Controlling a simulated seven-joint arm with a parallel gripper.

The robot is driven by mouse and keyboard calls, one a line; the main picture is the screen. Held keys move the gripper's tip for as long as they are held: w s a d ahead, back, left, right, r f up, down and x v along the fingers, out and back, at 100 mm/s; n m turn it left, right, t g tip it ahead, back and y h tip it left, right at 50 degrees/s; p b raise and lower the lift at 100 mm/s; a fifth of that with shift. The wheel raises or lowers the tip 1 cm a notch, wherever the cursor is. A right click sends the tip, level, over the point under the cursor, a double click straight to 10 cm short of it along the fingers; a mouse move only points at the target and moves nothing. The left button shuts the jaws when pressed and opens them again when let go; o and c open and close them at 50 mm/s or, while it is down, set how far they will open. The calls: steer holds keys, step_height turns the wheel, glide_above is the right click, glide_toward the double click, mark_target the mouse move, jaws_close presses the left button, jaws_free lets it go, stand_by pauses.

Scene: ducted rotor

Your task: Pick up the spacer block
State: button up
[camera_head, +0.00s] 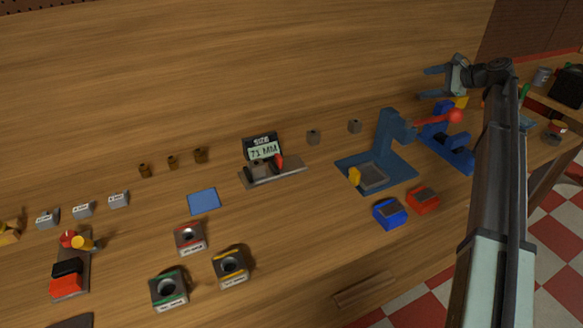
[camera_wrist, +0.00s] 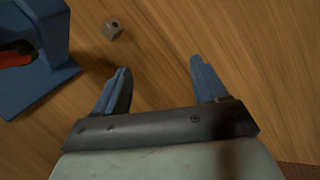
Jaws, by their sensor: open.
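My gripper (camera_head: 423,83) is open and empty, raised above the back right of the bench, near the blue press. Its two blue fingers show apart in the wrist view (camera_wrist: 160,66), with bare wood between them. A small grey-brown block (camera_wrist: 112,29) lies ahead of the left finger in the wrist view, apart from it. I cannot tell for certain which is the spacer block.
The blue press (camera_head: 395,135) has a red-knobbed lever (camera_head: 455,116); blue structure also fills the wrist view's upper left (camera_wrist: 30,50). A size display (camera_head: 263,149) reads 71 MM. Blue (camera_head: 390,213) and red (camera_head: 423,199) blocks sit in front. Labelled grey blocks (camera_head: 83,210) lie left.

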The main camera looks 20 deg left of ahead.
steer(key=s+a+r+n+g, duration=0.2)
steer(key=s+a+g, duration=0.35)
steer(key=a, duration=0.75)
steer(key=n+h, duration=0.2)
steer(key=h, duration=0.9)
glide_above(256, 163)
step_height(256, 163, down, 9)
steer(key=f, duration=0.7)
steer(key=shift+a+f, duration=0.25)
steer(key=shift+a, duration=0.1)
steer(key=shift+d+f, duration=0.2)
steer(key=shift+f, duration=1.15)
steer(key=shift+d+f, duration=0.2)
steer(key=shift+f, duration=1.15)
steer(key=c, duration=1.2)
steer(key=shift+r, duration=0.15)
